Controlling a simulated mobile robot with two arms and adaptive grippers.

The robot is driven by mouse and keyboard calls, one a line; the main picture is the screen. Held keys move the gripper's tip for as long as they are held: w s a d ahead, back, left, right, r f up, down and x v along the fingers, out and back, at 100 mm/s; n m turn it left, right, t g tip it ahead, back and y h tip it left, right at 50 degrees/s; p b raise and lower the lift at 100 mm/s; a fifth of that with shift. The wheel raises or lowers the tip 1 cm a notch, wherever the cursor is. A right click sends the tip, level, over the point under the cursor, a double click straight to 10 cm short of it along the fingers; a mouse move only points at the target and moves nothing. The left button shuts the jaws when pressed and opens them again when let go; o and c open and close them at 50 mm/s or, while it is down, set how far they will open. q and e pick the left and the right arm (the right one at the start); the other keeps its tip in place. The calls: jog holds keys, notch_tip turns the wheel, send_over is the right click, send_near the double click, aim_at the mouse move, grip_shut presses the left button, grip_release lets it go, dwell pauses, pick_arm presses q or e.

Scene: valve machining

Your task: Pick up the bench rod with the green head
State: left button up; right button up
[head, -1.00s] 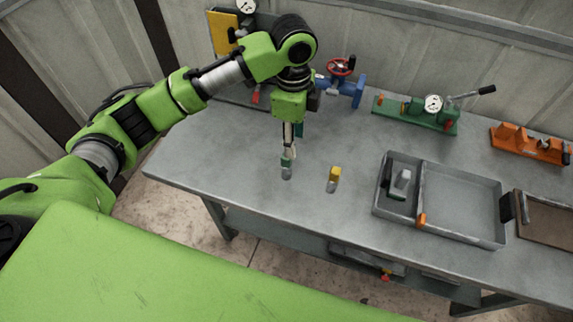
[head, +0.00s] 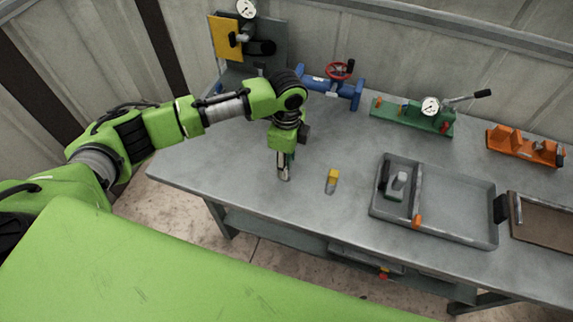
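The rod with the green head stood on the left part of the grey bench; it is now mostly hidden behind my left gripper (head: 284,174), and I cannot make out its head clearly. My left gripper points down at that spot, its fingers low near the bench top. Whether the fingers are closed on the rod is too small to tell. A rod with a yellow head (head: 333,177) stands on the bench just to the right of the gripper. My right gripper is not in view.
Behind stand a blue valve with a red wheel (head: 338,73), a green gauge fixture (head: 405,116) and an orange fixture (head: 520,147).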

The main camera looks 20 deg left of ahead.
pick_arm(q)
jog(key=shift+f, duration=1.3)
grip_shut()
jog(key=shift+r, duration=0.15)
